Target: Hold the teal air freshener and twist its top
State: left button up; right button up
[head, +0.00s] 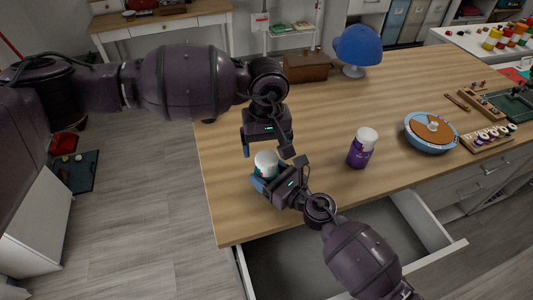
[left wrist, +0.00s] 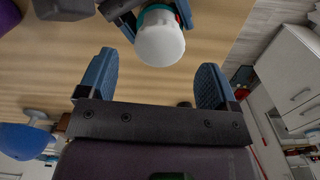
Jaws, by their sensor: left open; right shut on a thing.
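The teal air freshener (head: 265,161) has a white rounded top and stands near the left part of the wooden table. In the left wrist view its white top (left wrist: 160,42) shows with a teal band behind it. My right gripper (head: 266,180) is shut on its lower body, which is mostly hidden by the fingers. My left gripper (head: 268,153) is open and empty, just above and behind the air freshener in the head view. In the left wrist view the open blue fingers (left wrist: 154,82) point toward the white top, which lies beyond their tips.
A purple bottle with a white cap (head: 361,149) stands to the right on the table (head: 310,120). A blue round dish (head: 431,133), a wooden box (head: 307,68) and a blue cap on a stand (head: 358,46) are farther off. An open drawer (head: 300,262) juts out below the front edge.

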aim_at(266, 157)
pick_arm(q)
jog(key=shift+f, duration=1.75)
jog(key=shift+c, duration=0.3)
jog(key=c, duration=0.9)
